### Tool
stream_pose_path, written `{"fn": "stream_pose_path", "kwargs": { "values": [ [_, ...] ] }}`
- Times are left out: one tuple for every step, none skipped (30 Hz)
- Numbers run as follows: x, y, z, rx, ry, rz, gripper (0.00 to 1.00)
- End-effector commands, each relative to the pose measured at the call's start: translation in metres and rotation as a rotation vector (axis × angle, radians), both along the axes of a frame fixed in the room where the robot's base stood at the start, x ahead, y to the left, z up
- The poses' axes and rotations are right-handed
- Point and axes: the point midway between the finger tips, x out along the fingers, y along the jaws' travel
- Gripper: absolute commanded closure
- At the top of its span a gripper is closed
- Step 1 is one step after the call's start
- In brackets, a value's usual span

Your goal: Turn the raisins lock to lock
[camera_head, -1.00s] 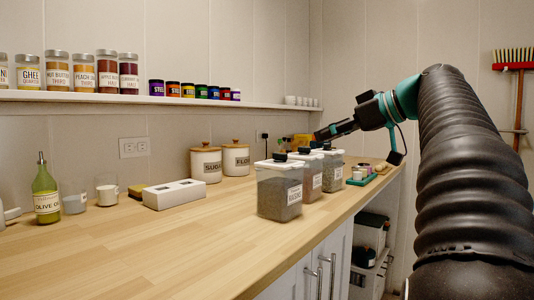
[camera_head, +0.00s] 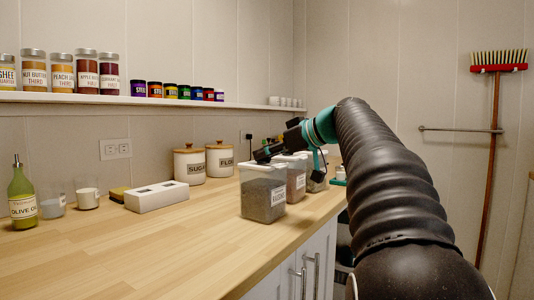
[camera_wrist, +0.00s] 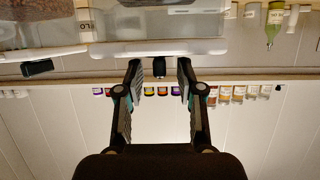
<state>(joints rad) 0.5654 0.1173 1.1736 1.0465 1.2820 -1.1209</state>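Three clear lidded containers stand in a row on the counter. The nearest container (camera_head: 263,196) has a pale lid, dark grainy contents and a white label too small to read, so I cannot tell which one holds raisins. My gripper (camera_head: 263,153) is low over the nearest container's lid. In the wrist view, my gripper (camera_wrist: 158,68) is open, with a finger on each side of a small black lock knob (camera_wrist: 159,67) at the edge of a pale lid (camera_wrist: 160,47). The fingers appear apart from the knob. A second dark lock (camera_wrist: 38,68) shows at the left.
The middle container (camera_head: 297,184) stands close behind the nearest. Sugar (camera_head: 189,166) and flour (camera_head: 219,160) canisters, a white block (camera_head: 157,196) and an olive oil bottle (camera_head: 22,197) stand along the wall. The front-left counter (camera_head: 130,250) is clear.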

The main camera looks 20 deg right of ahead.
Motion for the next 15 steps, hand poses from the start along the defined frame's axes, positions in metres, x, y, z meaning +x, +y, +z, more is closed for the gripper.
{"fn": "stream_pose_path", "kwargs": {
  "values": [
    [0.0018, 0.0015, -0.0010, 0.000, 0.001, 0.001, 0.62],
    [0.0024, 0.0020, -0.0014, 0.000, 0.001, 0.001, 0.62],
    [0.0030, 0.0023, -0.0018, 0.000, 0.001, 0.001, 0.62],
    [0.0032, 0.0024, -0.0019, 0.000, 0.001, 0.001, 0.62],
    [0.0033, 0.0024, -0.0019, 0.000, 0.001, 0.001, 0.62],
    [0.0034, 0.0024, -0.0019, 0.000, 0.001, 0.001, 0.62],
    [0.0033, 0.0024, -0.0019, 0.000, 0.001, 0.001, 0.62],
    [0.0032, 0.0023, -0.0020, 0.000, 0.001, 0.001, 0.62],
    [0.0032, 0.0022, -0.0019, 0.000, 0.001, 0.001, 0.62],
    [0.0032, 0.0022, -0.0018, 0.000, 0.001, 0.001, 0.62],
    [0.0031, 0.0022, -0.0018, 0.000, 0.001, 0.001, 0.68],
    [0.0031, 0.0022, -0.0018, 0.000, 0.001, 0.001, 0.78],
    [0.0031, 0.0021, -0.0018, -0.001, 0.001, 0.000, 0.85],
    [0.0031, 0.0021, -0.0018, -0.001, 0.001, 0.000, 0.93],
    [0.0031, 0.0021, -0.0018, 0.000, 0.000, 0.000, 1.00]
  ]
}}
